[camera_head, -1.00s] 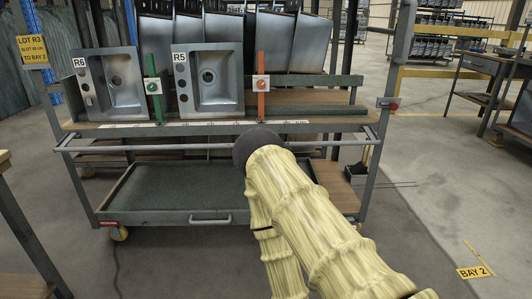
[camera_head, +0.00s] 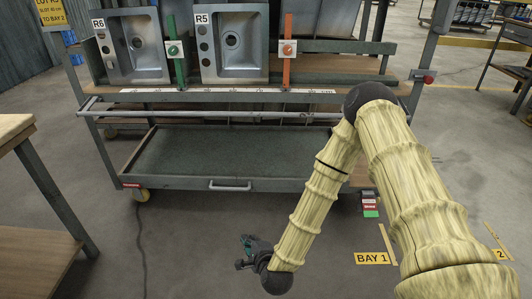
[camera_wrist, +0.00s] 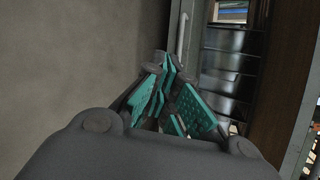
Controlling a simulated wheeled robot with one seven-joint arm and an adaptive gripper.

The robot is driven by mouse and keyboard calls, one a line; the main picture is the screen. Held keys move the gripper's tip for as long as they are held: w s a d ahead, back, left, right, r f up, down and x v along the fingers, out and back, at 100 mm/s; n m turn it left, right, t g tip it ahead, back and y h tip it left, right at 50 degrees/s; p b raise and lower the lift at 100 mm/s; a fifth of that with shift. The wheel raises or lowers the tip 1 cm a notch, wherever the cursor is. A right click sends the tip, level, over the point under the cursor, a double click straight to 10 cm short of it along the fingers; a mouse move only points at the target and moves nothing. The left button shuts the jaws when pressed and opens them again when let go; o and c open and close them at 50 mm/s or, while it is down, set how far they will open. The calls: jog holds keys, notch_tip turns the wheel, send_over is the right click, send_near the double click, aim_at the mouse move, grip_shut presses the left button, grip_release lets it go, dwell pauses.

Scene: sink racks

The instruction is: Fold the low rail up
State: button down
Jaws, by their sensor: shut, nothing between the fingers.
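The low rail (camera_head: 200,114) is a thin grey bar. It runs level across the front of the rack, below the sink shelf and above the lower tray. Its right end is hidden behind my arm. My gripper (camera_head: 246,252) is low over the floor, in front of the lower tray, below and apart from the rail. In the wrist view, the gripper's teal-padded fingers (camera_wrist: 168,88) are drawn together with nothing held. I cannot make out the rail for certain in the wrist view.
The lower tray (camera_head: 150,181) has a front handle (camera_head: 230,187). A bench (camera_head: 20,130) stands left.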

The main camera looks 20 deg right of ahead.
jog(key=w+d+r+m+t+h+b, duration=0.1)
jog(key=w+d+r+m+t+h, duration=0.2)
jog(key=r, duration=1.1)
jog(key=w+d+r+m+t+h+b, duration=0.2)
jog(key=w+d+r+m+h, duration=0.3)
jog(key=w+d+r+m, duration=0.4)
jog(key=shift+w+d+r+m+t, duration=0.1)
jog(key=shift+w+r+m+t, duration=0.35)
jog(key=shift+w+r+m, duration=1.7)
jog(key=shift+w+d+r+m+t, duration=0.1)
jog(key=shift+w+r+m+t, duration=0.8)
jog(key=shift+w, duration=2.45)
jog(key=shift+f+m+g, duration=0.35)
jog(key=shift+f+g, duration=0.05)
jog(key=shift+g, duration=0.05)
jog(key=shift+r, duration=0.1)
jog(key=shift+s+a+r+g+p, duration=0.15)
jog(key=shift+r+g+p, duration=0.2)
jog(key=shift+p, duration=0.4)
